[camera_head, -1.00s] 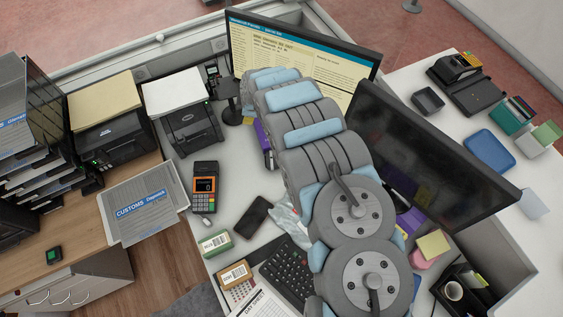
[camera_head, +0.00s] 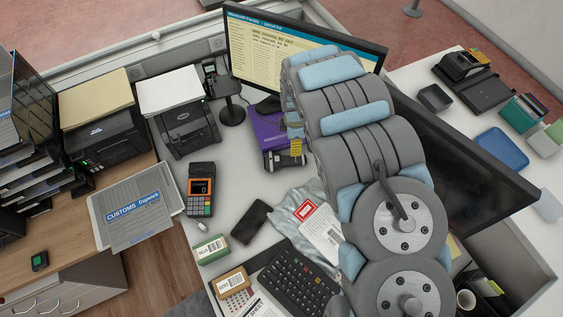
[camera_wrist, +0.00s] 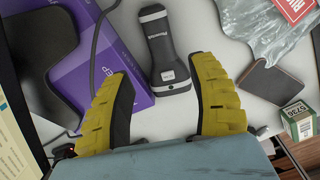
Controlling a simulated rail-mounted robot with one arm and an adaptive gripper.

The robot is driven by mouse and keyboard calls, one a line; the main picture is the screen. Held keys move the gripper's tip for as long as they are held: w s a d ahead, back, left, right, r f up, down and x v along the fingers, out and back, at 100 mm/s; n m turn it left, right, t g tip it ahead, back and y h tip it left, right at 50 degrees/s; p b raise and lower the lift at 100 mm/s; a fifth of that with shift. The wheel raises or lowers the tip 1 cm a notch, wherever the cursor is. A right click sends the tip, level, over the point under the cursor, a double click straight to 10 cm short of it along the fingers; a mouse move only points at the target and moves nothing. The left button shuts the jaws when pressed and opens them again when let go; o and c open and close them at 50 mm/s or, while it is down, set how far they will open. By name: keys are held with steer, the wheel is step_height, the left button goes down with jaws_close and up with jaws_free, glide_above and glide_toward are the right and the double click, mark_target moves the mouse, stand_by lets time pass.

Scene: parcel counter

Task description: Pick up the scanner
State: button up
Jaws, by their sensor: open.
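The scanner (camera_wrist: 165,48) is a dark handheld unit with a wide pale-edged head and a small white label. In the wrist view it lies on the white counter, right of a purple box (camera_wrist: 98,70). My gripper (camera_wrist: 168,105) is open, its yellow ribbed fingers spread wide. In the head view, a black shape that seems to be the scanner (camera_head: 286,162) lies in front of the purple box (camera_head: 268,132). My arm hides much of the gripper there; one yellow finger (camera_head: 296,147) shows.
A clear plastic parcel bag (camera_wrist: 262,32) and a black phone (camera_wrist: 268,80) lie right of the scanner. Two monitors (camera_head: 255,50) stand behind, and a keyboard (camera_head: 300,280) lies in front.

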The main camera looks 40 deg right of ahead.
mark_target(291, 159)
step_height(291, 159, down, 8)
steer(key=shift+r+b, duration=0.25)
steer(key=shift+b, duration=0.5)
steer(key=shift+w+a+f+b, duration=0.15)
steer(key=shift+f+b, duration=0.15)
steer(key=shift+f, duration=0.85)
steer(key=shift+w+a+f+b, duration=0.15)
steer(key=shift+f+b, duration=0.1)
steer(key=shift+f, duration=0.85)
steer(key=shift+s+d+f, duration=0.1)
steer(key=shift+f, duration=0.15)
steer(key=c, duration=1)
